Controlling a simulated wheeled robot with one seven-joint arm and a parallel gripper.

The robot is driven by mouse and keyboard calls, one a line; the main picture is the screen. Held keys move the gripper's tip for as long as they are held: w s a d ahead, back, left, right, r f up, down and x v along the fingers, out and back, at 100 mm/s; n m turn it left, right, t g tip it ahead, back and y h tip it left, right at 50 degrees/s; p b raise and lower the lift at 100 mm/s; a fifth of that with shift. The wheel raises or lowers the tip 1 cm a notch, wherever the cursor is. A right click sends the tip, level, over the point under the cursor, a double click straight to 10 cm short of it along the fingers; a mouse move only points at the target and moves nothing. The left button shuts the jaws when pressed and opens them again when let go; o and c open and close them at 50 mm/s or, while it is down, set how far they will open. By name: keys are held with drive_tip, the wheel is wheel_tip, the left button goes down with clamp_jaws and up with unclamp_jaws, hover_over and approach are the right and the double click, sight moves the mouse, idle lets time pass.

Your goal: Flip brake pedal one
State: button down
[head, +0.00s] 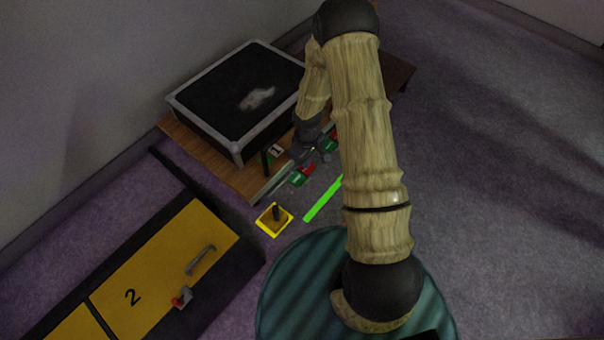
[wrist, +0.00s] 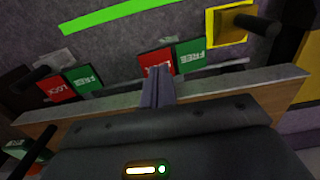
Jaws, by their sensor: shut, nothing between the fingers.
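My gripper (wrist: 158,75) is shut and empty, its fingertips over or touching the edge of a red LOCK plate (wrist: 155,62); I cannot tell which. It is partly visible in the head view (head: 313,152), low at the front edge of the wooden dolly. A green FREE plate (wrist: 190,55) sits beside that LOCK plate. This pair shows in the head view as red (head: 309,168) and green (head: 299,178). A second pair, LOCK (wrist: 56,88) and FREE (wrist: 84,80), is farther along the edge. A "1" tag (head: 277,151) stands on the dolly. The pedal's tilt is unclear.
A black case (head: 235,95) rests on the dolly (head: 205,150). A black post (head: 265,163) stands by its corner. A yellow block with a peg (head: 274,219) and a bright green strip (head: 323,199) lie on the floor. A yellow cabinet (head: 150,275) marked 2 is at lower left.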

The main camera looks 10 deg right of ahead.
drive_tip(key=shift+f+b, duration=0.45)
drive_tip(key=shift+f, duration=0.45)
idle(0.5)
drive_tip(key=shift+r+p, duration=3.55)
drive_tip(key=shift+p, duration=0.1)
drive_tip(key=s+r+m+t+p, duration=0.15)
drive_tip(key=r+p, duration=0.25)
drive_tip(key=r, duration=0.9)
drive_tip(key=s+r+m+p, duration=0.25)
drive_tip(key=r+p, duration=0.25)
drive_tip(key=r, duration=0.8)
drive_tip(key=s+r+m+t+p, duration=0.15)
drive_tip(key=s+r+p, duration=0.3)
drive_tip(key=r, duration=0.45)
drive_tip(key=s+r+m+p, duration=0.2)
drive_tip(key=s+r+p, duration=0.3)
drive_tip(key=r, duration=0.5)
wheel_tip(320, 180, up, 36)
drive_tip(key=p, duration=3.5)
drive_tip(key=shift+s+r, duration=0.15)
drive_tip(key=shift+s, duration=0.3)
